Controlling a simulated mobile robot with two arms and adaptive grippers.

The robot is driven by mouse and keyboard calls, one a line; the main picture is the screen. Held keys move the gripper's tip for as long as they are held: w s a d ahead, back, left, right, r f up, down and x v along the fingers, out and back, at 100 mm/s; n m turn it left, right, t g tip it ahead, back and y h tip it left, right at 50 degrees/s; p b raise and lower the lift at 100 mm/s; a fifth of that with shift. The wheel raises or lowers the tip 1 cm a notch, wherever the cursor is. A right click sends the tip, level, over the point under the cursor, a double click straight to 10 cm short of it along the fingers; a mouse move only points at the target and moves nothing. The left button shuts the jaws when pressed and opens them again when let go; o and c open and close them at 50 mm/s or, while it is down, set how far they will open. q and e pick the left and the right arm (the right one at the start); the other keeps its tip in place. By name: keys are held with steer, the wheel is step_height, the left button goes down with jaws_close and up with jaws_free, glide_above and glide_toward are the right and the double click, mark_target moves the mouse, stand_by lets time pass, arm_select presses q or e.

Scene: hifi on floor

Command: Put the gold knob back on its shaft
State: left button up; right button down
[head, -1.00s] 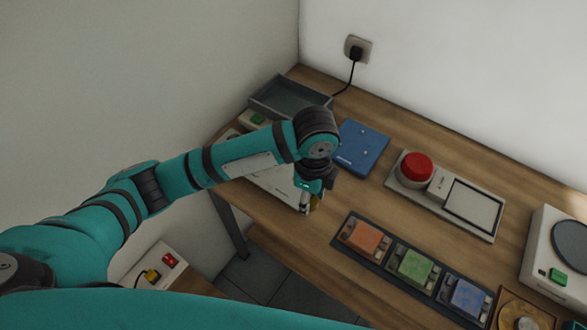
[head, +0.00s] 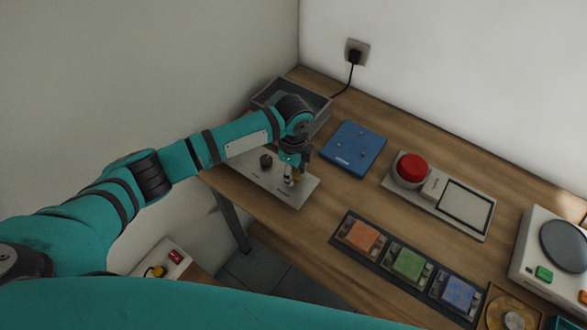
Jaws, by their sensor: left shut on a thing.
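My left gripper (head: 292,177) points down over the right part of a pale grey panel (head: 297,199) on the wooden table. It is shut on the gold knob (head: 297,176), of which only a small yellowish part shows between and behind the fingers. A dark knob (head: 266,161) stands on the panel to the left of the gripper. I cannot tell whether the gold knob touches the panel, and I see no bare shaft. My right gripper is out of view.
A grey tray (head: 322,112) stands behind the arm. A blue plate (head: 354,148) with small pegs lies right of the panel. A red button unit (head: 410,170) and a row of coloured switches (head: 407,262) are further right. Bare wood lies between them.

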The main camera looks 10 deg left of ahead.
mark_target(294, 174)
arm_select(q)
steer(key=shift+f, duration=0.1)
steer(key=shift+f, duration=0.5)
steer(key=o, duration=0.9)
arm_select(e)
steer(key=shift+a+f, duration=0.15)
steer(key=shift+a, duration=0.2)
arm_select(q)
steer(key=shift+r, duration=0.15)
steer(key=shift+r, duration=0.35)
step_height(294, 174, up, 12)
steer(key=shift+r+b, duration=0.15)
steer(key=shift+b, duration=0.95)
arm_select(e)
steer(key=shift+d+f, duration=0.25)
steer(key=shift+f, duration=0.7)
